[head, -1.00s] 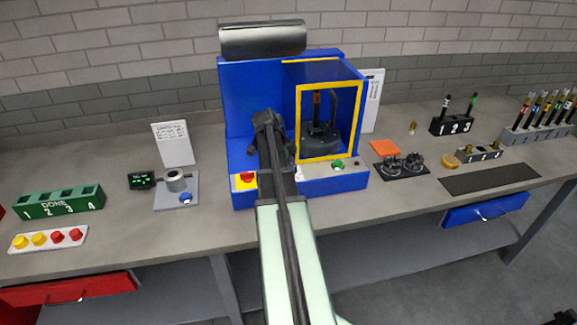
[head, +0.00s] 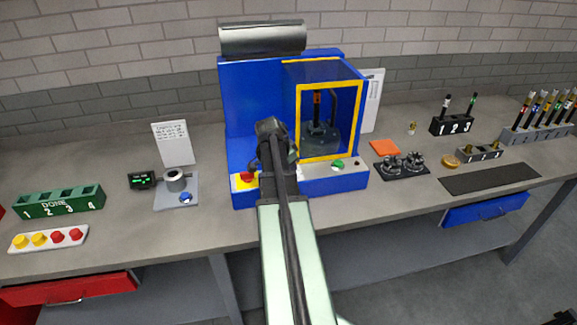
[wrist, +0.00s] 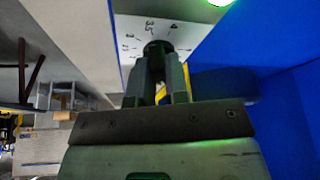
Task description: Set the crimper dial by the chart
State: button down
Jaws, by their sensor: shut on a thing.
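The crimper (head: 240,100) is a blue machine with a yellow-framed opening at the bench's back middle. In the wrist view, its dial (wrist: 158,46) is a dark round knob on a pale scale plate (wrist: 133,30) with numbers and tick marks. My gripper (wrist: 160,68) is shut on the dial, one finger on each side. The dial's pointer is hidden, so I cannot tell its setting. In the head view, my arm hides the dial and fingertips. A white printed sheet (head: 373,100) stands right of the crimper and another (head: 172,143) stands left; their text is unreadable.
A green button (head: 337,164) and a red button on yellow (head: 245,180) sit on the crimper's front ledge. A gauge stand (head: 177,185) and green DONE rack (head: 60,203) are left. Dies (head: 402,167) and racks (head: 452,125) stand right.

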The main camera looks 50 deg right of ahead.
jog(key=n, duration=0.2)
jog(key=n+t, duration=0.1)
jog(key=n, duration=0.1)
jog(key=n+t, duration=0.1)
jog(key=n, duration=0.1)
jog(key=shift+s+a+f, duration=0.1)
jog(key=shift+s+a, duration=0.05)
jog(key=shift+s, duration=0.1)
dwell(0.5)
jog(key=c, duration=1.1)
grip_release()
jog(key=shift+r+p, duration=0.3)
jog(key=p+v, duration=0.9)
jog(key=v, duration=0.1)
jog(key=shift+s, duration=0.15)
